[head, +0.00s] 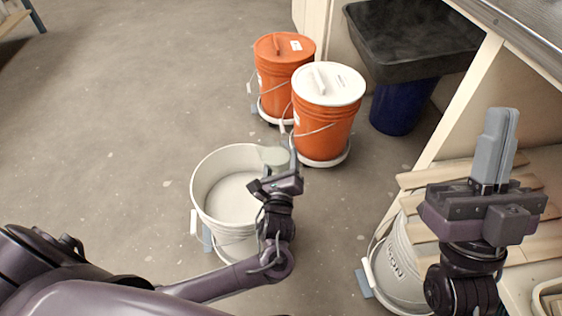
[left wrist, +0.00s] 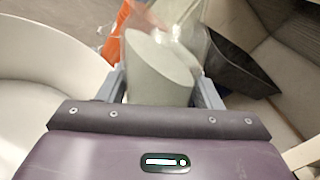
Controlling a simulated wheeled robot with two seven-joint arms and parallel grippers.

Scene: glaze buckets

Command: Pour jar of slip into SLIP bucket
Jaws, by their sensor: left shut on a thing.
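My left gripper (head: 283,168) is shut on a jar (head: 273,156) of pale grey-green slip, at the right rim of an open white bucket (head: 203,207). In the left wrist view the jar (left wrist: 160,68) sits between the fingers; its upper part is clear, and the slip's surface slants across it. No slip is seen falling. The bucket holds pale material, and its wall fills the left of the left wrist view (left wrist: 45,75). I cannot read a SLIP label on it. My right gripper (head: 502,115) is raised at the right, its fingers together and empty.
Two orange buckets, one with an orange lid (head: 283,45) and one with a white lid (head: 328,84), stand behind. A dark blue bin (head: 395,106) stands beyond. Another white bucket (head: 400,265) is under the wooden slats (head: 535,172) at right. The floor at left is clear.

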